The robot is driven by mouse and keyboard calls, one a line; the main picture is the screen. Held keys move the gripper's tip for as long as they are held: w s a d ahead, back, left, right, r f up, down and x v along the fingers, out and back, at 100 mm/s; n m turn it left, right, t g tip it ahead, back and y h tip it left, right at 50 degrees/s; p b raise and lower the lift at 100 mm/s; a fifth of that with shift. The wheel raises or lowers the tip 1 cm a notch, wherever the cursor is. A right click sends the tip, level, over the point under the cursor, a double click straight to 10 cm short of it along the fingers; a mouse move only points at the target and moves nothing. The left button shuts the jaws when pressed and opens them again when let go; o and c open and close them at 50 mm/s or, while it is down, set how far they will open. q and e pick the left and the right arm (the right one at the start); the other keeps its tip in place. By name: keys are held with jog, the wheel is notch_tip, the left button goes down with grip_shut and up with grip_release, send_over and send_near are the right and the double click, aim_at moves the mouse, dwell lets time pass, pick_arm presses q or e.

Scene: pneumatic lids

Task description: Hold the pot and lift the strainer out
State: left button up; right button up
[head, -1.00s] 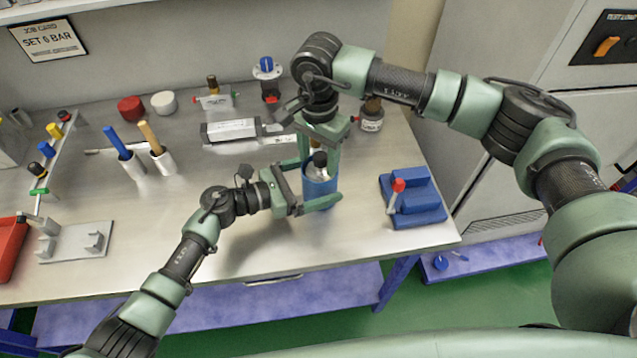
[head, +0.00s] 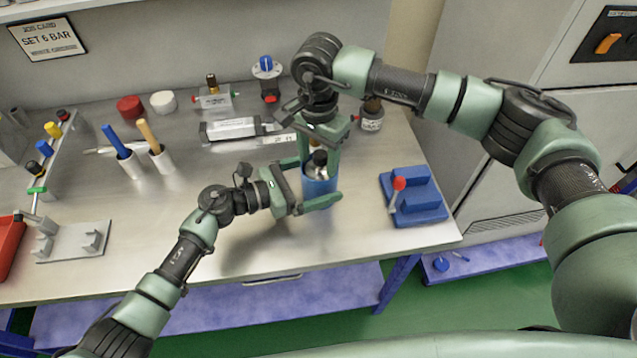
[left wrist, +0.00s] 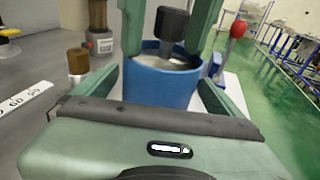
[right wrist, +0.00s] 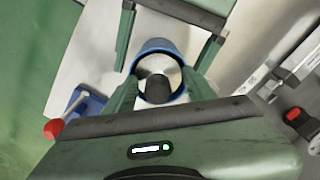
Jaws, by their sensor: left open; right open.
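The blue pot (head: 318,188) stands upright on the bench, and it also shows in the left wrist view (left wrist: 158,88) and the right wrist view (right wrist: 146,50). The strainer sits in the pot; its dark knob (left wrist: 171,24) rises above a pale disc (right wrist: 167,68) inside the rim. My left gripper (head: 318,190) is open, with its fingers on either side of the pot's body. My right gripper (head: 318,150) points down from above, open, with its fingers (right wrist: 158,90) either side of the knob. I cannot tell whether any finger touches.
A blue block fixture with a red-knobbed lever (head: 413,198) stands right of the pot. A grey gauge block (head: 232,129), a small jar (head: 371,117) and a blue-capped valve (head: 267,75) stand behind. The bench front left of the pot is mostly clear.

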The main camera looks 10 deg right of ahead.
jog(key=shift+s+f, duration=0.15)
jog(key=shift+f, duration=0.15)
